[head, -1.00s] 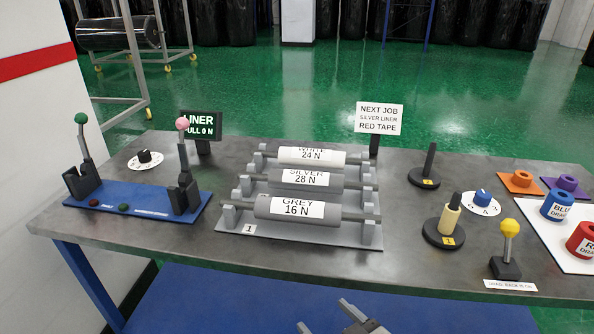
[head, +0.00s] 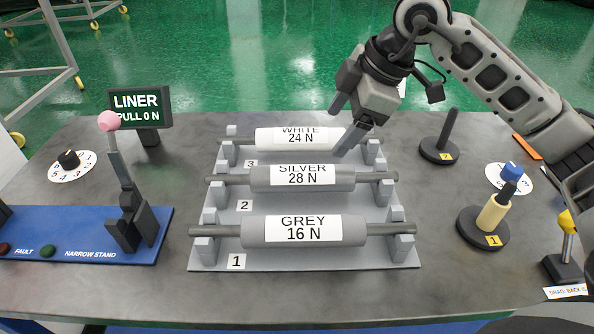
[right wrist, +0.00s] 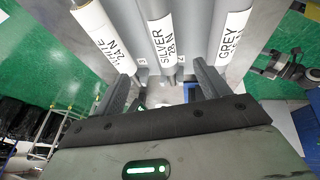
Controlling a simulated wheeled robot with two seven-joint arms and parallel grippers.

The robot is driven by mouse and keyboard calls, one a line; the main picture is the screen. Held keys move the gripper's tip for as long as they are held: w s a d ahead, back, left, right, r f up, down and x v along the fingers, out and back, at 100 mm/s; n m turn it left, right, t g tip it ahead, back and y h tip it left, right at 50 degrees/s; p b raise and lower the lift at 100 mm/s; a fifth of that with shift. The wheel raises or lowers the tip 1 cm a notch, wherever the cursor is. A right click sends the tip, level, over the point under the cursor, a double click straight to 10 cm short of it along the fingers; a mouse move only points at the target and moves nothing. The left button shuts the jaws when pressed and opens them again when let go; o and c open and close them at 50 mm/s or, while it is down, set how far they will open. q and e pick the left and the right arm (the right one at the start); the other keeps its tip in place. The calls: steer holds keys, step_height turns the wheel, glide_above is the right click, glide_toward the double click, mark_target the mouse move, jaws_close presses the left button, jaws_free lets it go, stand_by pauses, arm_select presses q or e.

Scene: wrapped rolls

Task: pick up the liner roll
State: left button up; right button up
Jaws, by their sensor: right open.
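Three wrapped rolls lie across a grey rack (head: 300,262) in the head view: the white roll (head: 265,138) at the back, the silver roll (head: 262,178) labelled 28 N in the middle, the grey roll (head: 255,232) in front. My right gripper (head: 346,122) is open and empty, above the rack's right side near the white and silver rolls. In the right wrist view its two fingers (right wrist: 163,88) are spread, with the silver roll (right wrist: 150,12) ahead between the white roll (right wrist: 95,18) and grey roll (right wrist: 240,15). No touch with a roll shows. My left gripper is out of view.
A liner sign (head: 138,107) reads pull 0 N. A blue narrow stand (head: 80,225) with a pink-knobbed lever (head: 118,165) stands at the left. Posts (head: 445,140) and a cream-sleeved post (head: 492,215) stand at the right. The table front is clear.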

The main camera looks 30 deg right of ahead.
mark_target(306, 170)
steer(key=x, duration=0.4)
steer(key=p+x, duration=0.1)
steer(key=x, duration=0.9)
steer(key=shift+s+a+f, duration=0.15)
steer(key=shift+s+a, duration=0.1)
steer(key=shift+a, duration=0.05)
steer(key=c, duration=1.2)
steer(key=shift+w, duration=0.1)
steer(key=c, duration=0.3)
